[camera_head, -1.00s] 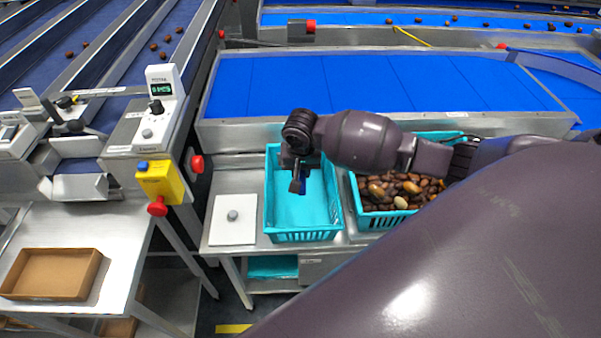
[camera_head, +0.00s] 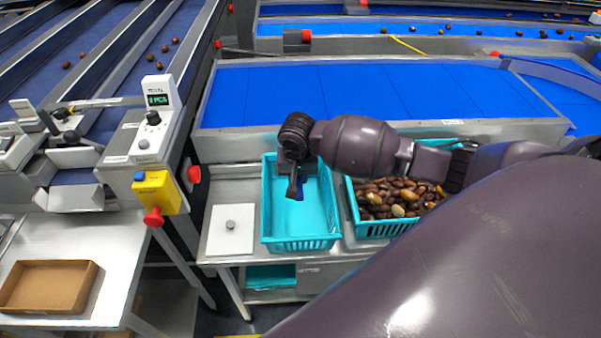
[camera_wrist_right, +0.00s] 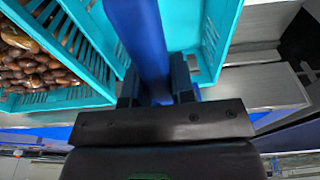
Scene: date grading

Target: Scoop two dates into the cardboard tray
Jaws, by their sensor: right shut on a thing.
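The cardboard tray (camera_head: 88,292) is a shallow, empty brown box on the steel table at the lower left of the head view. Many brown dates (camera_head: 400,190) fill the right turquoise crate (camera_head: 372,229); they also show in the right wrist view (camera_wrist_right: 35,65). My right gripper (camera_head: 295,190) is over the empty left turquoise crate (camera_head: 300,244). It is shut on a blue handle (camera_wrist_right: 140,40), which runs up between the fingers in the right wrist view. The handle's far end is out of sight, so I cannot see a scoop bowl. My left gripper is not in view.
A white plate with a knob (camera_head: 232,230) lies left of the empty crate. A yellow switch box (camera_head: 157,193) with a red button and a counter display (camera_head: 158,101) stand between crates and tray. The blue conveyor (camera_head: 380,90) runs behind. A gap separates the two tables.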

